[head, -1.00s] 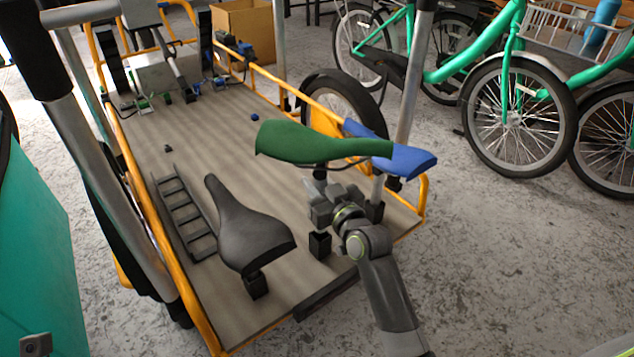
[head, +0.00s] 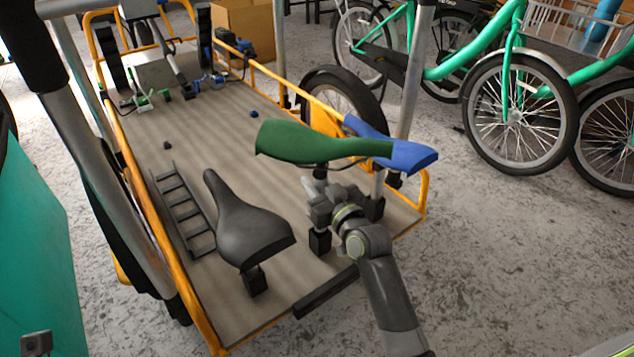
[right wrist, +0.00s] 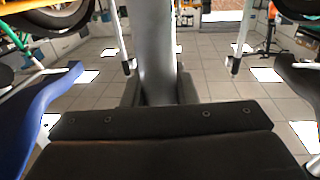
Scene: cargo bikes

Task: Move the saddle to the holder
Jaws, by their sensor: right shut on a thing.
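A green saddle (head: 305,144) is raised above the right end of the cargo bed, roughly level. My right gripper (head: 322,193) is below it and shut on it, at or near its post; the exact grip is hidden. A short black holder block (head: 320,240) stands on the bed just below the gripper. A black saddle (head: 240,222) sits on its own black block (head: 255,281) to the left. A blue saddle (head: 405,155) is behind the green one, partly covered by it, and its post goes down to another block (head: 374,208). My left gripper is not in view.
The wooden bed (head: 190,130) has an orange rail (head: 143,195) and holds a black ladder-like rack (head: 186,212). Small parts and a cardboard box (head: 245,30) are at the far end. Green bicycles (head: 520,110) stand to the right. The bed's middle is mostly clear.

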